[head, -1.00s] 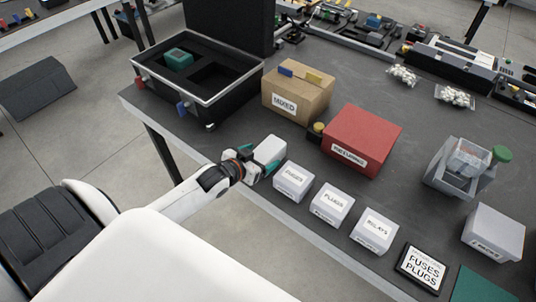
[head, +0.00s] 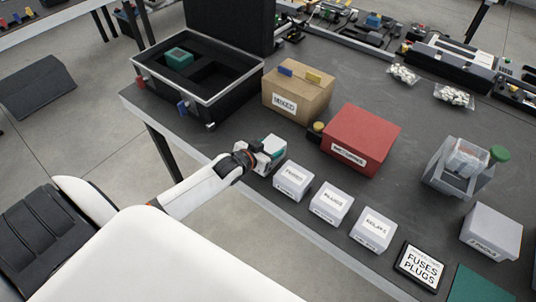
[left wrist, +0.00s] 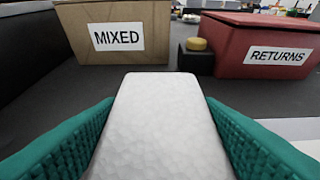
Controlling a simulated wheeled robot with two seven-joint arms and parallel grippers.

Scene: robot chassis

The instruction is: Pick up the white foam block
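The white foam block (head: 273,146) is a pale upright-edged block near the table's front edge, left of the small white bins. In the left wrist view, the foam block (left wrist: 160,125) fills the middle, pointing away from me. My left gripper (head: 268,152) is around it, with the teal fingers (left wrist: 160,135) against its two sides and no clear gap visible. It looks shut on the block. Whether the block's underside touches the table is hidden. My right gripper is not in view.
Small labelled white bins (head: 293,178) stand close to the right of the block. Behind are a cardboard MIXED box (head: 300,98), a red RETURNS box (head: 365,135) and an open black case (head: 225,105). Bare table lies between the case and the gripper.

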